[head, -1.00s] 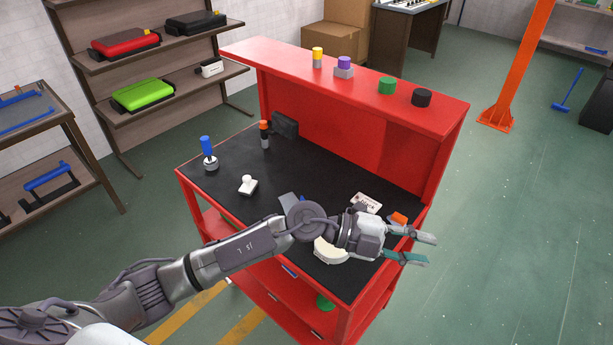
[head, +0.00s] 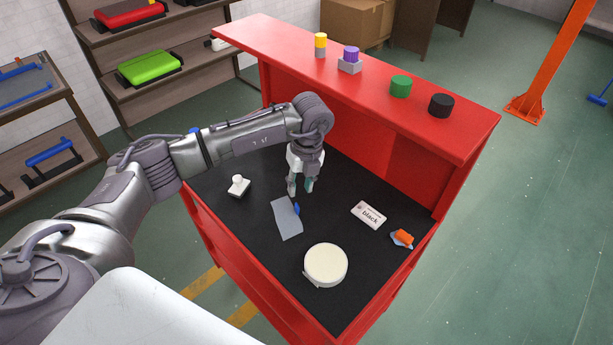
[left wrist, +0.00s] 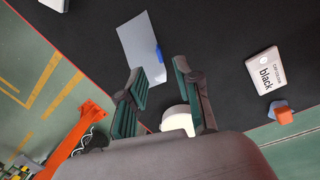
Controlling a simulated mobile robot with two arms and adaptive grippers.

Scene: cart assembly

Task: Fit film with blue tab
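The film with the blue tab (head: 286,219) is a grey-blue translucent sheet lying on the black cart top. Its blue tab (head: 297,209) is on its right edge. The film (left wrist: 140,45) and its tab (left wrist: 160,55) also show in the left wrist view, just beyond my fingers. My left gripper (head: 301,190) points down above the cart top, beside the tab's far side. In the left wrist view its green-padded fingers (left wrist: 165,95) are apart with nothing between them. A round cream-white object (head: 326,265) lies near the front of the cart. My right gripper is not in view.
A white card marked "black" (head: 369,215) and an orange and blue piece (head: 402,239) lie to the right. A white stamp-like piece (head: 238,186) stands to the left. The red upper shelf (head: 300,43) holds yellow, purple, green and black pieces.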

